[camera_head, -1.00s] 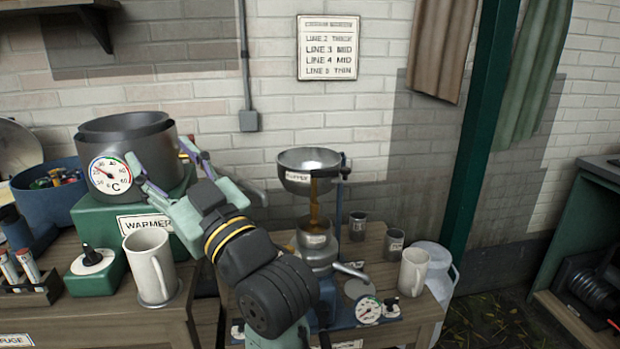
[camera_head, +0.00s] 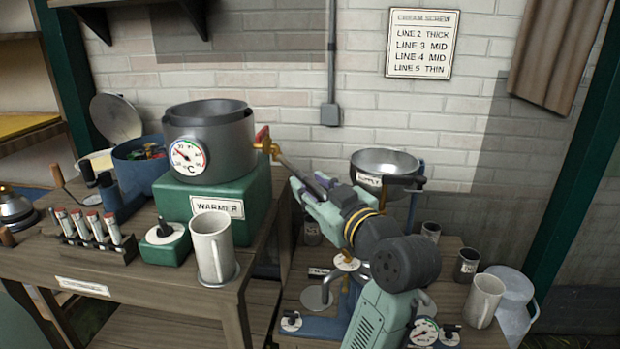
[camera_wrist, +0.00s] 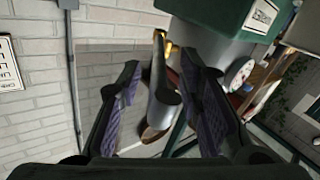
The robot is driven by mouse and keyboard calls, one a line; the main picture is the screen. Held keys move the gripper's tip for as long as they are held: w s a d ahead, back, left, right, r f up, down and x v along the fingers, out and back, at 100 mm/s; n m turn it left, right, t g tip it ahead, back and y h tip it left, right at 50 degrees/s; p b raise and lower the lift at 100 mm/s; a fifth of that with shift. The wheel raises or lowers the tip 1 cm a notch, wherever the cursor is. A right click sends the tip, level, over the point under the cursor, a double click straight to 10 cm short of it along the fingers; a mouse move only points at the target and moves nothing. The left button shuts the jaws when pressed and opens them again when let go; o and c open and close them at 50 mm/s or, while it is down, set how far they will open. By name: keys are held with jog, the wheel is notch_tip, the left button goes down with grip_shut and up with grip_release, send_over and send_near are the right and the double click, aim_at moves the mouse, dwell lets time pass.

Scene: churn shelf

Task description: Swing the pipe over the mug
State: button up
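A thin pipe (camera_head: 292,166) runs from a brass fitting (camera_head: 266,146) at the right side of the grey pot (camera_head: 208,140), slanting down to the right. The pot sits on the green warmer. A white mug (camera_head: 212,247) stands on a disc in front of the warmer, left of the pipe. My gripper (camera_head: 310,190) is at the pipe's outer part, right of the warmer. In the wrist view my gripper (camera_wrist: 163,100) shows its two purple-padded fingers apart, with the pipe (camera_wrist: 157,72) between them. Gaps show beside it; contact is hard to tell.
A metal supply bowl (camera_head: 384,162) stands behind my arm on the right bench. A second white mug (camera_head: 485,300) is at the right. A rack of tubes (camera_head: 95,235) and a green block with a knob (camera_head: 165,243) stand left of the near mug.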

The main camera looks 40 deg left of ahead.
jog(key=shift+x, duration=0.85)
jog(key=shift+c, duration=0.2)
jog(key=shift+d, duration=0.1)
grip_shut()
